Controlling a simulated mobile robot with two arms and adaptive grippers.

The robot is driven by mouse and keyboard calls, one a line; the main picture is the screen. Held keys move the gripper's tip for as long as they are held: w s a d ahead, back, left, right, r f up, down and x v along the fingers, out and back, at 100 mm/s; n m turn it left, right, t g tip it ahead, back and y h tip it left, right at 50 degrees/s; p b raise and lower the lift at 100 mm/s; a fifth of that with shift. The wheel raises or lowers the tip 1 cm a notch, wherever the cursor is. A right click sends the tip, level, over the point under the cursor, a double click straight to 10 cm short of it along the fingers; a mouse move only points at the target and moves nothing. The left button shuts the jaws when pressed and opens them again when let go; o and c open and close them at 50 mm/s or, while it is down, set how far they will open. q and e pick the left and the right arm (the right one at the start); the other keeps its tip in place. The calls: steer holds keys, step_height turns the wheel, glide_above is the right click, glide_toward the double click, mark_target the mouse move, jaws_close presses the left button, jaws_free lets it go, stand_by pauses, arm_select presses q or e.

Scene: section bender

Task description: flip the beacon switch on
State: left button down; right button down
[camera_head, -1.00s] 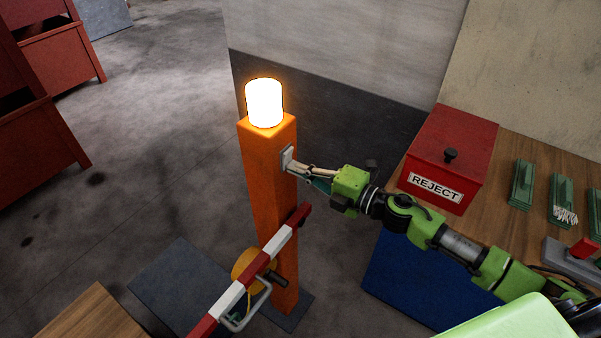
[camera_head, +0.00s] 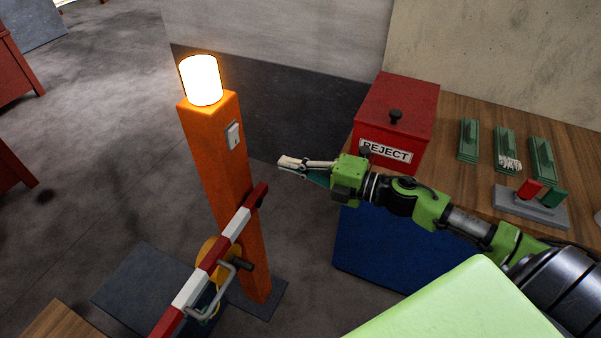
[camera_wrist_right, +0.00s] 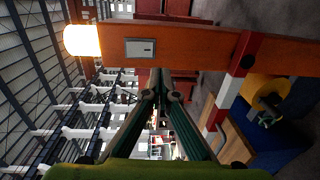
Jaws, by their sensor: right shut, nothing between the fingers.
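The beacon (camera_head: 201,80) glows bright white-orange on top of the orange post (camera_head: 216,160). It also glows in the right wrist view (camera_wrist_right: 82,40). The light grey beacon switch (camera_head: 233,135) is on the post's right face, below the beacon; it also shows in the right wrist view (camera_wrist_right: 140,48). My right gripper (camera_head: 284,162) is shut and empty. It is to the right of the post and a little below the switch, with a clear gap between them. My left gripper is in neither view.
A red-and-white barrier arm (camera_head: 232,232) with a yellow hub and a crank handle is on the post's lower part. The red REJECT box (camera_head: 402,110) stands on the wooden table (camera_head: 455,112), with several green holders beside it. Grey floor lies open behind the post.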

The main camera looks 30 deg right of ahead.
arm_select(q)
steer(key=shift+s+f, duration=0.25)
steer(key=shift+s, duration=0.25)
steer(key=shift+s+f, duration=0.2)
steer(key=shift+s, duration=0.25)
arm_select(e)
steer(key=shift+v, duration=1.25)
steer(key=shift+f, duration=0.2)
